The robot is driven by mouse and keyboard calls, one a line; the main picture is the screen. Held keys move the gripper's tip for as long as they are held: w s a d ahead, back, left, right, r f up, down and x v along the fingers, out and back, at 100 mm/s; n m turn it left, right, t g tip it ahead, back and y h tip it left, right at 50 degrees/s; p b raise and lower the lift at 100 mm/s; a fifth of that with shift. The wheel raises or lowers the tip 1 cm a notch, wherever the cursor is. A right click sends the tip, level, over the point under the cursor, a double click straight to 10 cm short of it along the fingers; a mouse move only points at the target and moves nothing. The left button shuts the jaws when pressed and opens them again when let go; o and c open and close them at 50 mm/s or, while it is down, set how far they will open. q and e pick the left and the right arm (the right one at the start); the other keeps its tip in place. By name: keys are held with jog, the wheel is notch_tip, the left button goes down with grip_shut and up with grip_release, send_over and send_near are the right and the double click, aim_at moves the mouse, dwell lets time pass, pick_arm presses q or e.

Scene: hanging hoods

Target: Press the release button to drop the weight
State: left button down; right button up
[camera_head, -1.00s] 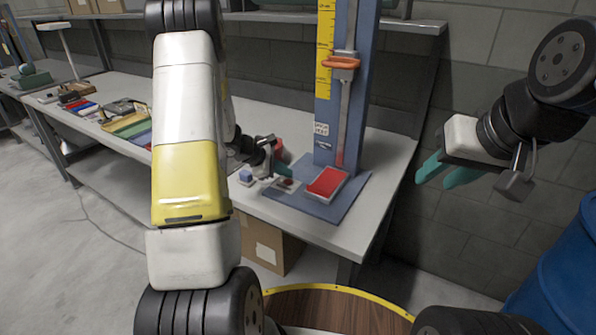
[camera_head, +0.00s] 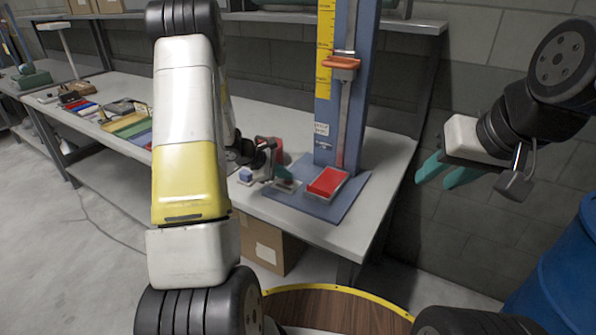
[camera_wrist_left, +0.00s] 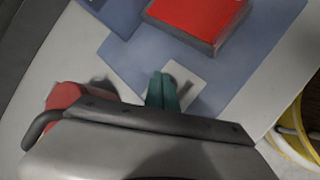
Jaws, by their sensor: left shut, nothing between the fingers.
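The blue drop tower (camera_head: 325,130) stands on a blue base (camera_head: 312,205), with an orange weight (camera_head: 341,63) high on its rail. A red pad in a pale tray (camera_head: 328,181) lies at its foot and shows in the left wrist view (camera_wrist_left: 195,14). My left gripper (camera_head: 286,176) is shut and empty, its teal fingertips over the small pale button plate (camera_head: 296,185). In the left wrist view the shut fingers (camera_wrist_left: 162,90) overlap that plate (camera_wrist_left: 186,80); the button is hidden, and contact cannot be told. My right gripper (camera_head: 440,176) is open and empty, raised right of the bench.
A red object (camera_wrist_left: 66,96) stands beside my left gripper. A small blue block (camera_head: 245,175) sits left of the base. Several items lie along the bench's left part. A blue barrel (camera_head: 560,275) stands at the right, and a cardboard box (camera_head: 268,245) sits under the bench.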

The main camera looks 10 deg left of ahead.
aim_at(286, 182)
pick_arm(q)
jog(key=shift+f, duration=0.15)
dwell(0.4)
jog(key=shift+r, duration=0.8)
jog(key=shift+r, duration=0.1)
jog(key=shift+r, duration=2.4)
